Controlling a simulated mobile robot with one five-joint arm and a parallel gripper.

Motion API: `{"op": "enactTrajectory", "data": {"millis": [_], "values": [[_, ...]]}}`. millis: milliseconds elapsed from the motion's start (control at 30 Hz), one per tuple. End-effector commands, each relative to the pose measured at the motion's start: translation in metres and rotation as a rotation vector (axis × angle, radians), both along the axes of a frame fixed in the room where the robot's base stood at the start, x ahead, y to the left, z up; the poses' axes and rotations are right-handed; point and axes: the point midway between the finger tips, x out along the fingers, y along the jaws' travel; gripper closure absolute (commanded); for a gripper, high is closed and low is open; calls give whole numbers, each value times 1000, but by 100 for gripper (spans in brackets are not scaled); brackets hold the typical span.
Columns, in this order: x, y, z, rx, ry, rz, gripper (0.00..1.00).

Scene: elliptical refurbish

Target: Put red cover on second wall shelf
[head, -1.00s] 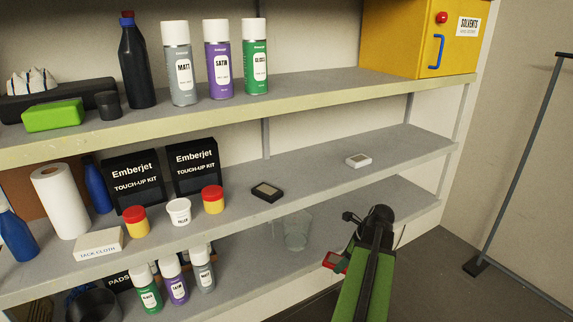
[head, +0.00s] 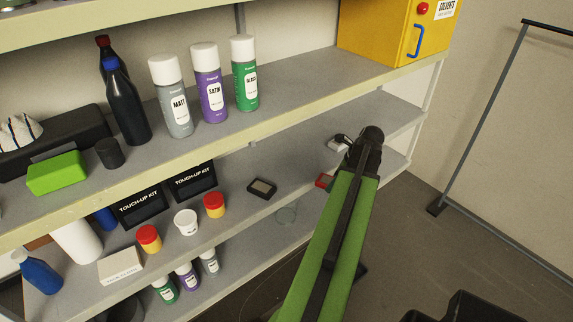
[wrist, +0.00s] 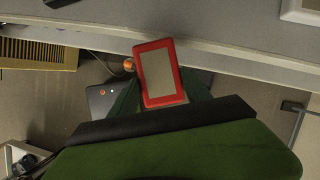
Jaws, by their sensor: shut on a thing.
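The red cover (wrist: 146,78) is a small flat rectangle with a red frame and a grey-beige middle. My gripper (wrist: 160,95) is shut on it, with a green finger on each side, in the wrist view. Its far end overlaps the pale front edge of a shelf there; contact cannot be told. In the head view the red cover (head: 324,181) shows partly beside my arm, near the front edge of the middle shelf (head: 240,215). My arm hides my fingertips there. Similar black-framed (head: 262,188) and white-framed (head: 338,146) pieces lie on that shelf.
The middle shelf also holds red-lidded jars (head: 214,205), a white tub (head: 186,222) and black kit boxes (head: 195,181). The shelf above holds spray cans (head: 207,85) and a yellow cabinet (head: 390,35). Bare shelf surface lies between the black and white pieces.

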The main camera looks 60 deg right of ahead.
Motion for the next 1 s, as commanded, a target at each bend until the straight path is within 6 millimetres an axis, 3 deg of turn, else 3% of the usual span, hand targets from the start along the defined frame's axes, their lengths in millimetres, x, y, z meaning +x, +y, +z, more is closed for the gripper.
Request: {"op": "enactTrajectory", "data": {"millis": [100,300,400,667,833,900,1000], "values": [[38,1,0,0,0,2,98],[90,4,0,0,0,-3,98],[103,5,0,0,0,-6,98],[114,5,1,0,0,-6,98],[145,7,1,0,-1,-5,98],[145,8,-9,0,0,-9,98],[144,8,-6,1,-1,-9,98]]}}
